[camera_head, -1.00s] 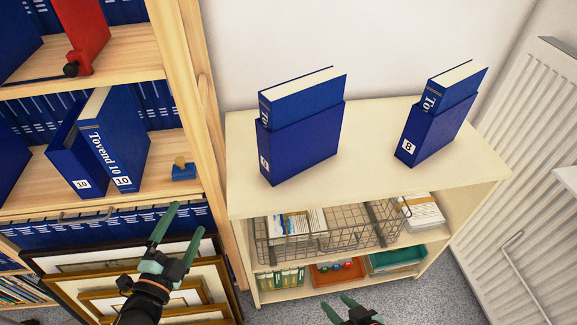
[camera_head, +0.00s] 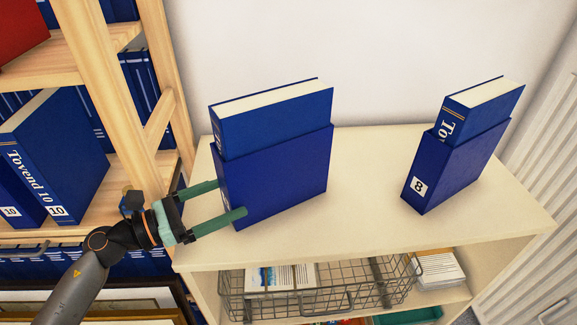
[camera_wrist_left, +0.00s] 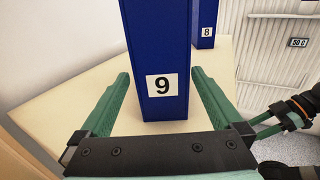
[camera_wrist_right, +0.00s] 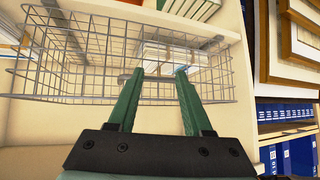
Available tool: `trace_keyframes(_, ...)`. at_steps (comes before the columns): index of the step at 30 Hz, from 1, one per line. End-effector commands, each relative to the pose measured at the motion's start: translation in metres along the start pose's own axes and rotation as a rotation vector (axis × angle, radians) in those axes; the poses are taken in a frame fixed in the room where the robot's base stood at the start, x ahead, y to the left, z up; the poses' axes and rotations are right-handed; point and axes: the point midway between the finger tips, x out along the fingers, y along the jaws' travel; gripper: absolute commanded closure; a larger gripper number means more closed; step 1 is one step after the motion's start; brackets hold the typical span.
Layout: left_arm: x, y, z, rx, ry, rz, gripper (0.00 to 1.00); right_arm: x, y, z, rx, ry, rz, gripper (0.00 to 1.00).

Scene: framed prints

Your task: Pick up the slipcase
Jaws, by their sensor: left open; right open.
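A blue slipcase (camera_head: 280,178) with a blue book (camera_head: 272,117) standing partly out of its top is upright on the cream shelf top. Its narrow end, labelled 9, shows in the left wrist view (camera_wrist_left: 162,60). My left gripper (camera_head: 232,200) is open at that end, one finger on each side of the slipcase, with no grip on it. A second blue slipcase labelled 8 (camera_head: 455,165), also with a book (camera_head: 480,108) in it, stands to the right. My right gripper (camera_wrist_right: 158,85) is open and empty, facing the wire basket; it is out of the head view.
The cream shelf unit (camera_head: 375,225) has free top space between the two slipcases. A wire basket (camera_head: 320,290) with papers sits below. A wooden bookcase (camera_head: 115,110) stands close on the left, and a white radiator (camera_head: 545,190) on the right.

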Motion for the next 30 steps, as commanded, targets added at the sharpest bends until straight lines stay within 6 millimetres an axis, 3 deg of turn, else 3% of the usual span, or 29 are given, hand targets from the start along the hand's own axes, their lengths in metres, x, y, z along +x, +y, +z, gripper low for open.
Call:
trace_keyframes(8, 0.009, 0.000, 0.001, 0.010, 0.001, -0.003, 0.00, 0.000, -0.002, 0.000, 0.008, -0.003, -0.002, 0.50)
trace_keyframes(22, 0.069, -0.004, 0.000, 0.008, 0.001, -0.002, 0.00, -0.003, -0.005, 0.000, 0.016, -0.012, -0.005, 0.50)
trace_keyframes(30, 0.075, -0.005, -0.002, 0.009, 0.004, -0.002, 0.00, -0.003, -0.005, 0.001, 0.014, -0.013, -0.005, 0.50)
